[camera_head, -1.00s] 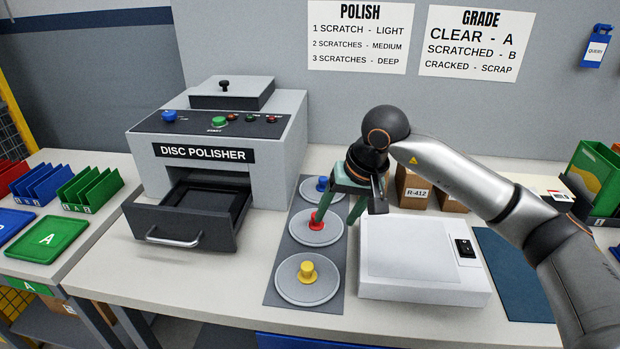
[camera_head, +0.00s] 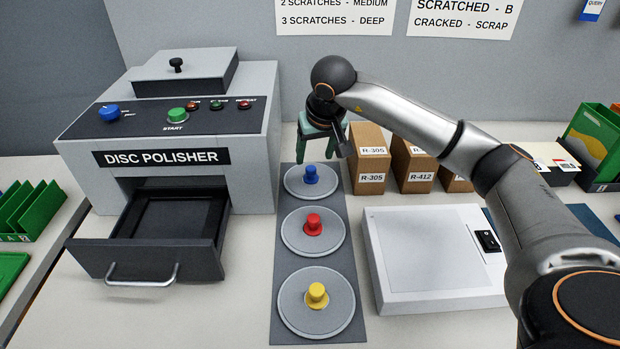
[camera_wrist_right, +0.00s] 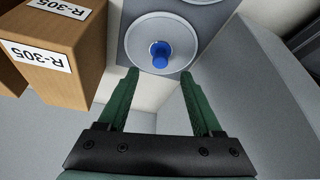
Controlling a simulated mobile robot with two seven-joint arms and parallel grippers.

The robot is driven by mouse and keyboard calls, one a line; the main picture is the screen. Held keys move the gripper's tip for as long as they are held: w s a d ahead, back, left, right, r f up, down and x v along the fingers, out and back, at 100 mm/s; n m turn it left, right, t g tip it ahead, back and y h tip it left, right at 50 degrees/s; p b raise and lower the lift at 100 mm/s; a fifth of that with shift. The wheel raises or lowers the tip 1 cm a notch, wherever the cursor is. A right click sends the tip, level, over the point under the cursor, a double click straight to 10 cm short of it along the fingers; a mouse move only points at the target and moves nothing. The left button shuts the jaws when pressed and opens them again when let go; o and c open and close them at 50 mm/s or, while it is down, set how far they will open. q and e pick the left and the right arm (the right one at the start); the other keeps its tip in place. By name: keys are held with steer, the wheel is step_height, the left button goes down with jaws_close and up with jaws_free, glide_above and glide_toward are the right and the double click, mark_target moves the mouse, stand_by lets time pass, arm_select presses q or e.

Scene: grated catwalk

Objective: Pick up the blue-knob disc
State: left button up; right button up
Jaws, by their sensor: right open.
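The blue-knob disc (camera_head: 294,182) is a grey disc with a blue knob, lying at the far end of a dark mat (camera_head: 285,256). In the right wrist view the disc (camera_wrist_right: 135,45) lies just beyond my fingertips, with its blue knob roughly between their lines. My right gripper (camera_head: 316,158) has green fingers and is open and empty, above and behind the disc. Its fingers also show in the right wrist view (camera_wrist_right: 160,73), spread apart and not touching the knob. My left gripper is not in view.
A red-knob disc (camera_head: 330,243) and a yellow-knob disc (camera_head: 291,309) lie nearer on the mat. Cardboard boxes (camera_head: 369,145) stand right of my gripper. The disc polisher (camera_head: 250,160) with its open drawer (camera_head: 190,262) is left. A white device (camera_head: 420,250) lies right.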

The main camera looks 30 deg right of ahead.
mark_target(312, 169)
steer(key=x, duration=0.6)
steer(key=shift+f, duration=0.35)
jaws_close()
stand_by(0.4)
